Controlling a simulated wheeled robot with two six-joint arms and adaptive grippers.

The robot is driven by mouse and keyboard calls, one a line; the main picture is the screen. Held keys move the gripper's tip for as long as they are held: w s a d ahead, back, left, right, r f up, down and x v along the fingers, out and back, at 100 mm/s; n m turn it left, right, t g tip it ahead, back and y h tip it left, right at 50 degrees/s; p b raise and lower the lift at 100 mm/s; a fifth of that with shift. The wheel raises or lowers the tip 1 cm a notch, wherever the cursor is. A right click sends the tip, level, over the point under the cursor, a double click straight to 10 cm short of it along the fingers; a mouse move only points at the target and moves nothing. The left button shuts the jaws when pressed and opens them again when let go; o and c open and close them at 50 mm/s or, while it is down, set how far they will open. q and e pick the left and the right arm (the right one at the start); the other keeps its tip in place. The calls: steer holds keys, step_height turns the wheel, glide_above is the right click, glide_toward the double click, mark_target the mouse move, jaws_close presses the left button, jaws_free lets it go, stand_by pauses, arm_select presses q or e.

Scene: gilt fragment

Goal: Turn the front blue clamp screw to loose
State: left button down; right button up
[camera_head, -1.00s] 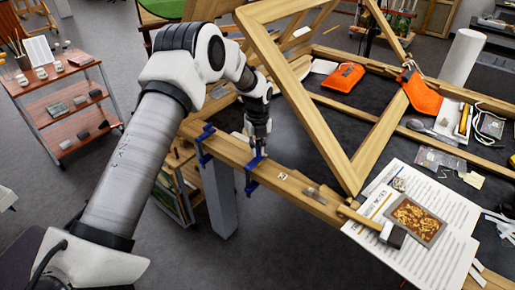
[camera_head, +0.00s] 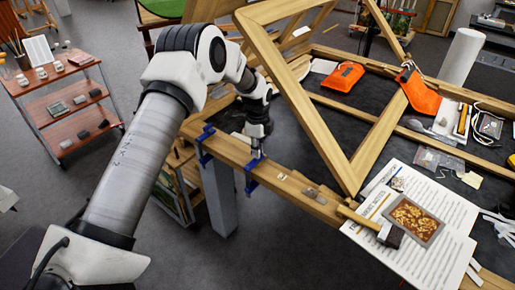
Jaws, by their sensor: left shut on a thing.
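The front blue clamp (camera_head: 251,185) grips the wooden rail at the table's near edge. My left gripper (camera_head: 257,153) points down over it and is shut on the clamp's screw at the top. The fingers hide most of the screw, so how far it is turned cannot be told. A second blue clamp (camera_head: 204,158) sits on the same rail further left, apart from the gripper. My right gripper is not in view.
A leaning wooden frame (camera_head: 292,98) rises just right of the gripper. A hammer (camera_head: 385,233), papers (camera_head: 440,255) and a gilt fragment (camera_head: 413,219) lie to the right. A cart (camera_head: 62,90) stands at the far left, with open floor between.

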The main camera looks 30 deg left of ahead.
arm_select(q)
steer(key=n+p, duration=0.1)
steer(key=n, duration=0.6)
steer(key=shift+s+f, duration=0.1)
steer(key=shift+f, duration=0.05)
steer(key=n, duration=0.4)
steer(key=n+p, duration=0.1)
steer(key=n, duration=0.2)
steer(key=shift+f+n, duration=0.1)
steer(key=shift+n, duration=0.2)
steer(key=n, duration=0.3)
steer(key=shift+s+n, duration=0.1)
steer(key=shift+n, duration=0.2)
steer(key=n+p, duration=0.1)
steer(key=n, duration=0.2)
steer(key=shift+n, duration=0.3)
steer(key=n+p, duration=0.1)
steer(key=n, duration=0.5)
steer(key=n+p, duration=0.1)
steer(key=n, duration=0.5)
steer(key=shift+n+p, duration=0.4)
steer(key=n+p, duration=0.1)
steer(key=n, duration=0.4)
steer(key=n+p, duration=0.1)
steer(key=n, duration=0.4)
steer(key=shift+n+p, duration=0.35)
steer(key=shift+n, duration=0.05)
steer(key=n+p, duration=0.1)
steer(key=n, duration=0.4)
steer(key=shift+n, duration=0.3)
